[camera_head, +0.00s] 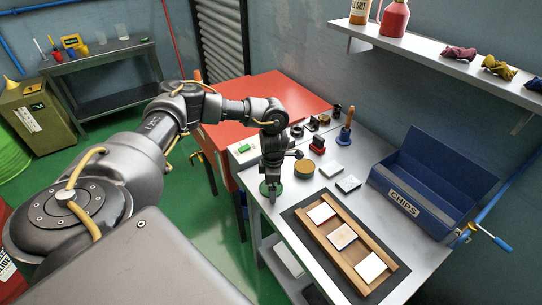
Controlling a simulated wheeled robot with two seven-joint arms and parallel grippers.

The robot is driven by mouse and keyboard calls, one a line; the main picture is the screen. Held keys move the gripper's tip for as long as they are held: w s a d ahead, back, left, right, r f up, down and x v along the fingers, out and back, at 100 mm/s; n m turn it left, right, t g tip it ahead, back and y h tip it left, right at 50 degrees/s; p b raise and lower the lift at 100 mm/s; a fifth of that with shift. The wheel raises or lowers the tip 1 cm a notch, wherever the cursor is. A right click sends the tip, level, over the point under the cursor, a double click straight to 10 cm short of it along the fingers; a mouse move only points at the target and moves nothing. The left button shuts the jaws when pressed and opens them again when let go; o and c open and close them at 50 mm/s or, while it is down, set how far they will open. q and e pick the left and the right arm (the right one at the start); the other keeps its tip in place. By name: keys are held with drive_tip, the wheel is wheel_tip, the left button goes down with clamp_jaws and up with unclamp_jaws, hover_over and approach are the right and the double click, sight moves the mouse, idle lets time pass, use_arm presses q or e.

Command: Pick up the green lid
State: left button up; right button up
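The green lid (263,187) is a round disc near the left edge of the steel cart top. My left gripper (272,194) points down from above, with its dark fingers right over the lid and partly covering it. The fingers overlap the lid in this view, so I cannot tell whether they touch or grip it, or whether the lid is raised. My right gripper is not in view.
The steel cart top (345,165) carries a wooden tray (355,243), a tan round lid (304,168), white blocks (331,169), a brush (346,130) and small dark parts. A blue CHIPS bin (403,201) stands at right. A red table (262,92) stands behind.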

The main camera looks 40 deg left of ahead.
use_arm(q)
drive_tip(key=shift+c, duration=0.4)
drive_tip(key=c, duration=0.9)
drive_tip(key=shift+r, duration=0.1)
